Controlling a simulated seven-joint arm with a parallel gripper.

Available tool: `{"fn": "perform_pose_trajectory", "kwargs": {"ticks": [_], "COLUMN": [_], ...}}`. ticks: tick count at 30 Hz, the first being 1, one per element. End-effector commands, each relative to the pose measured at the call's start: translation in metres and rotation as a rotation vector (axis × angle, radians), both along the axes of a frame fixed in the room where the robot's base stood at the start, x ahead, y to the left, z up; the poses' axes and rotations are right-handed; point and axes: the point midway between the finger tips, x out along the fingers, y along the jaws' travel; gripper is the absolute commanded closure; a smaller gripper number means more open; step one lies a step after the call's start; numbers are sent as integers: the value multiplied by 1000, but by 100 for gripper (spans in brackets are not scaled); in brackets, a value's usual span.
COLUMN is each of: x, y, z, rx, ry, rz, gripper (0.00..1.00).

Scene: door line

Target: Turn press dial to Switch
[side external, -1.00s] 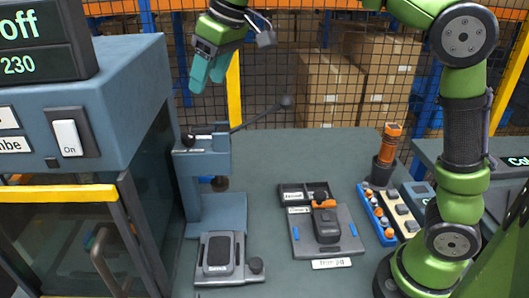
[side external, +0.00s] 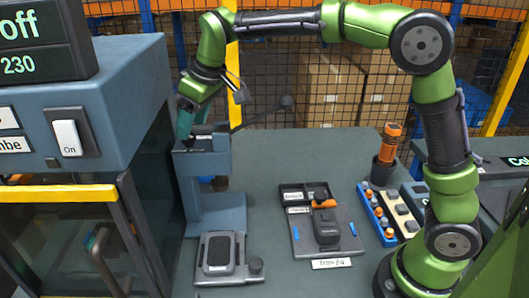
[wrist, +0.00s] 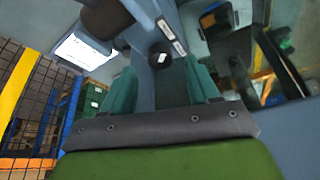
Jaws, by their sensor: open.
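The press (side external: 215,210) is a blue-grey stand with a long dark lever (side external: 262,112) on its right side. Its dial is a round black knob with a white mark (wrist: 159,56), seen between my fingers in the wrist view, with white labels (wrist: 179,48) beside it. My gripper (side external: 185,136) has teal fingers, is open and points down at the press's top left. In the wrist view my gripper (wrist: 158,72) has one finger on each side of the dial's line. I cannot tell whether the fingers touch it. The fingers hide most of the dial in the side view.
A blue-grey machine with a white switch (side external: 68,138) stands close on the left. A dark block in a fixture (side external: 219,254) lies before the press.

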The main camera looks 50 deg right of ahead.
Motion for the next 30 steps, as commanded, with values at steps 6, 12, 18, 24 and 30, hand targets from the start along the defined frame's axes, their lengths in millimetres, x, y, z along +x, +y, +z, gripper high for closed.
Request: {"fn": "perform_pose_trajectory", "kwargs": {"ticks": [6, 12, 18, 24, 30], "x": [8, 10, 10, 10, 10], "y": [3, 4, 4, 4, 4], "z": [-23, -26, -26, -26, -26], "rx": [-1, 0, 0, 0, 0], "ry": [2, 0, 0, 0, 0], "rz": [0, -1, 0, 0, -2], "gripper": [40, 40, 46, 77, 95]}}
